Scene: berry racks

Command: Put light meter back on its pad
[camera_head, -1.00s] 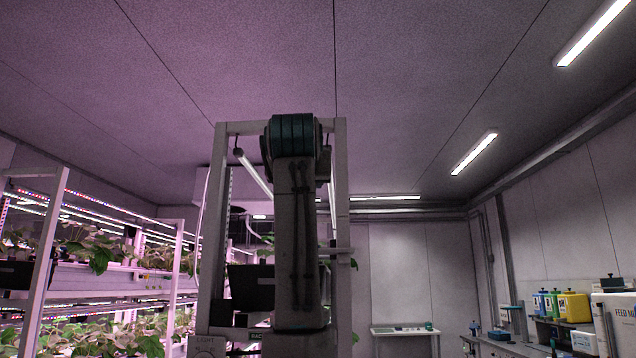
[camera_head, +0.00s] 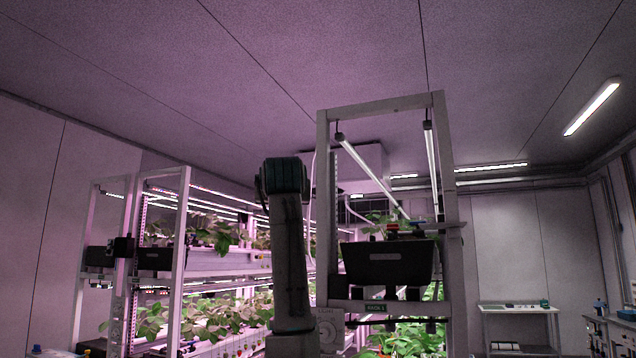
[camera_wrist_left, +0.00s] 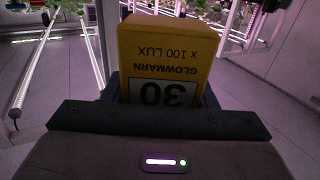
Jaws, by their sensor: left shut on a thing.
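The light meter (camera_wrist_left: 165,50) is a yellow box in the left wrist view. It bears the upside-down text "GLOWMARN", "x 100 LUX" and a display reading 30. My left gripper (camera_wrist_left: 160,92) is shut on it; its fingers are mostly hidden behind the meter and the wrist housing. In the head view only a link of my arm shows, and neither gripper nor the meter is visible there. The pad cannot be made out in either view.
A white rack frame (camera_head: 322,200) with a dark bin (camera_head: 388,264) stands right of my arm. Planted racks (camera_head: 185,250) with pink lights are at left. A small white table (camera_head: 520,308) stands at the back right. Pale open floor (camera_wrist_left: 265,85) shows in the wrist view.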

